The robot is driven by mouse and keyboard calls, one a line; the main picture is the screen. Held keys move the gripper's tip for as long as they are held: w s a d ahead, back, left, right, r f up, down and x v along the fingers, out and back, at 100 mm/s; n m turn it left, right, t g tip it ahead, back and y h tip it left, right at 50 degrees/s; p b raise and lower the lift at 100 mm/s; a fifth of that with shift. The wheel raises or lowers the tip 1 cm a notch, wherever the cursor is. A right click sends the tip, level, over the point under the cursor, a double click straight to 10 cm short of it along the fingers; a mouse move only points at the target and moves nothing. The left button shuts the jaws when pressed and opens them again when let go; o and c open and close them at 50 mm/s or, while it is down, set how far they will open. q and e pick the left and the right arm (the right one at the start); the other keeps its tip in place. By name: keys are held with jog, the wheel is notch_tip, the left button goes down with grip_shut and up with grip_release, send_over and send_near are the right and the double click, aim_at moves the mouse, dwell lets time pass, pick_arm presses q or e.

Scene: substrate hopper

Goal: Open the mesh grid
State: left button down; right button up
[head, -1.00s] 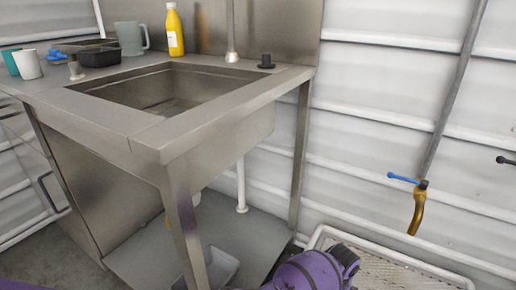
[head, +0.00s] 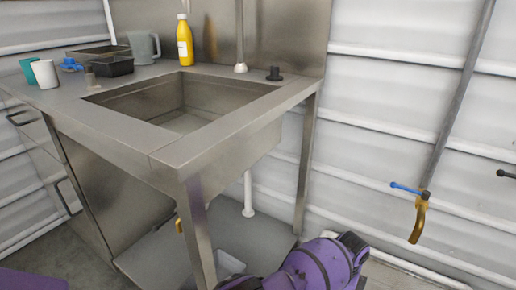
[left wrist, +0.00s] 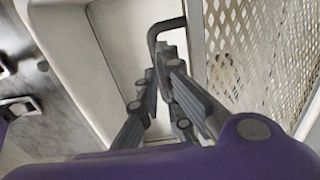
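The mesh grid (left wrist: 252,45), a pale panel with diamond openings, fills the right of the left wrist view. A dark bent handle (left wrist: 163,27) stands at its left edge. My left gripper (left wrist: 160,74) reaches to this handle; its fingertips are close together, with the handle's lower end running in between them. The fingertips partly hide the contact. My right gripper is in neither view.
A white basin (left wrist: 118,32) lies beside the grid. A steel sink table (head: 128,130) stands to the left, its front leg (head: 197,230) close to my arm. A brass tap with a blue lever (head: 419,218) hangs on the right wall.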

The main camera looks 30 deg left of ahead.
pick_arm(q)
jog(key=c, duration=2.5)
grip_release()
jog(key=shift+w+r, duration=0.4)
jog(key=shift+r, duration=0.15)
jog(key=o, duration=0.6)
jog(key=shift+f, duration=0.2)
jog(key=shift+r, duration=0.1)
notch_tip(320, 180, up, 12)
